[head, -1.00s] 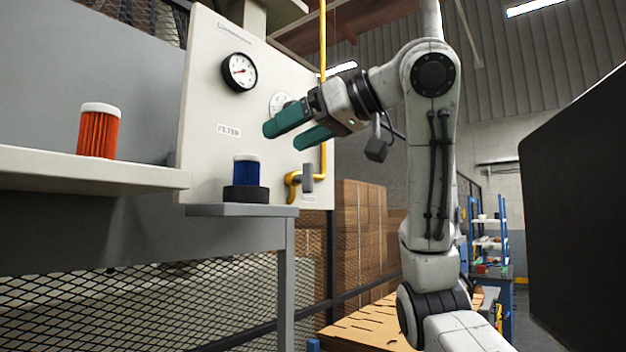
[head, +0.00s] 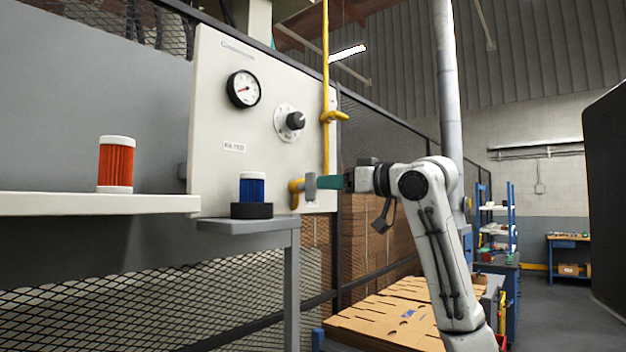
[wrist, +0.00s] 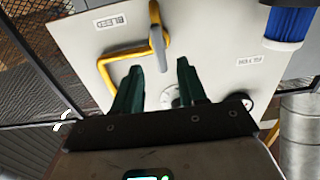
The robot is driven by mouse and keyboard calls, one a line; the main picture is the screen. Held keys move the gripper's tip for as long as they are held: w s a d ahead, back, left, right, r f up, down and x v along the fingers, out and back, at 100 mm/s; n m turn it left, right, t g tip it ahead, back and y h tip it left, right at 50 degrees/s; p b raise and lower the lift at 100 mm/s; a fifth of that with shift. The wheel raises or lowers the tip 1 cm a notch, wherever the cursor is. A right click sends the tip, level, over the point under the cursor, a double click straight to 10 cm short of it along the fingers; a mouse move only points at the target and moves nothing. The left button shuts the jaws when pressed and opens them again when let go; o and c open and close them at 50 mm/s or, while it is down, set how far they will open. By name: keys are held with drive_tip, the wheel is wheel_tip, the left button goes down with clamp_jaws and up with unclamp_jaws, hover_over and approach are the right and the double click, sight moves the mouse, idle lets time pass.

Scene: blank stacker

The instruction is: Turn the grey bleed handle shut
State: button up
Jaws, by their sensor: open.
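The grey bleed handle (head: 310,187) stands upright on the yellow valve at the panel's lower right. In the wrist view the grey handle (wrist: 158,48) is a narrow bar, near the BLEED label (wrist: 108,22). My gripper (head: 317,182) reaches in from the right with its teal fingers at the handle. In the wrist view my gripper (wrist: 159,67) is open, and the handle's end lies between the two fingertips. I cannot tell whether either finger touches it. The finger tips are partly hidden behind the handle in the head view.
The white panel (head: 215,105) carries a gauge (head: 243,88), a black knob (head: 295,120) and a yellow lever (head: 335,116) on the pipe. A blue filter (head: 252,188) stands on a small ledge, left of the handle. An orange filter (head: 116,165) stands on the shelf (head: 60,204).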

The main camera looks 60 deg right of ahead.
sight(310, 184)
drive_tip(key=p+x, duration=0.2)
drive_tip(key=x, duration=0.5)
drive_tip(key=shift+s, duration=0.1)
drive_tip(key=shift+c, duration=0.2)
clamp_jaws()
